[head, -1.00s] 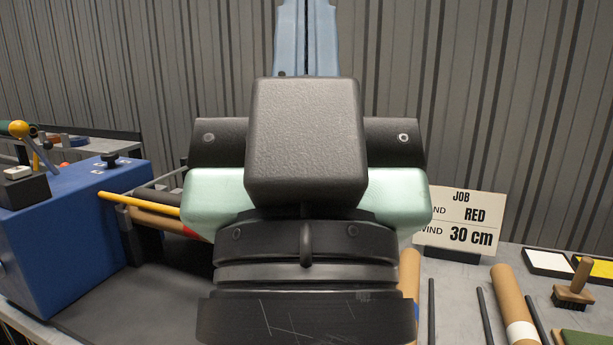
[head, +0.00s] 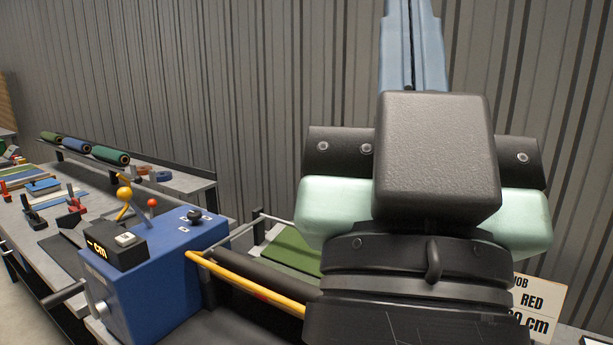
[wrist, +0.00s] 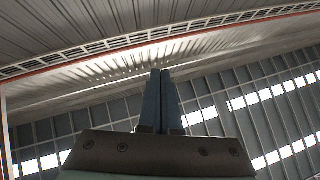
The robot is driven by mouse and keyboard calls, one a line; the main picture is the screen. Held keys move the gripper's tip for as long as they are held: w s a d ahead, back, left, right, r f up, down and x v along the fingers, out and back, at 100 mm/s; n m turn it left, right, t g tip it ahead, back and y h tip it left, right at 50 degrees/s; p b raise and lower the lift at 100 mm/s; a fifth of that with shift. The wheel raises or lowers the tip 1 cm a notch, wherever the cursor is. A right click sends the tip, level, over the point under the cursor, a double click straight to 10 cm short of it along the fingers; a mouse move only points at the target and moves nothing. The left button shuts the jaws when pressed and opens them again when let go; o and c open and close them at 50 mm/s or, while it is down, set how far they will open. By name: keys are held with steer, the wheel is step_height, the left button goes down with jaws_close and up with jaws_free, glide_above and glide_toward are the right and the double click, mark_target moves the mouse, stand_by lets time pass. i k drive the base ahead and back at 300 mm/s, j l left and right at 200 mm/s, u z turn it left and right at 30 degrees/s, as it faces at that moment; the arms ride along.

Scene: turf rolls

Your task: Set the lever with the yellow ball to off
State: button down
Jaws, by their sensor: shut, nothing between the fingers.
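The lever with the yellow ball (head: 124,193) stands on the blue machine box (head: 165,265), left of centre in the head view. I cannot read the position labels beside the levers. My gripper (wrist: 160,72) points up at the roof in the wrist view, with its two fingers together and nothing between them. In the head view my arm fills the right of centre, well apart from the lever, and the fingertips are out of frame.
A black display (head: 115,247) reading "cm" sits on the box's near left. A black knob (head: 195,215) is on its top right. A yellow bar (head: 245,280) runs from the box to my arm. Turf rolls (head: 76,146) lie on a back shelf. A job sign (head: 538,305) stands at right.

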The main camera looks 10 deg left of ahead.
mark_target(125, 193)
steer(key=i+j, duration=0.25)
steer(key=j, duration=0.15)
steer(key=i+j, duration=0.25)
steer(key=i+j+u, duration=0.1)
steer(key=j, duration=0.4)
steer(key=i, duration=0.15)
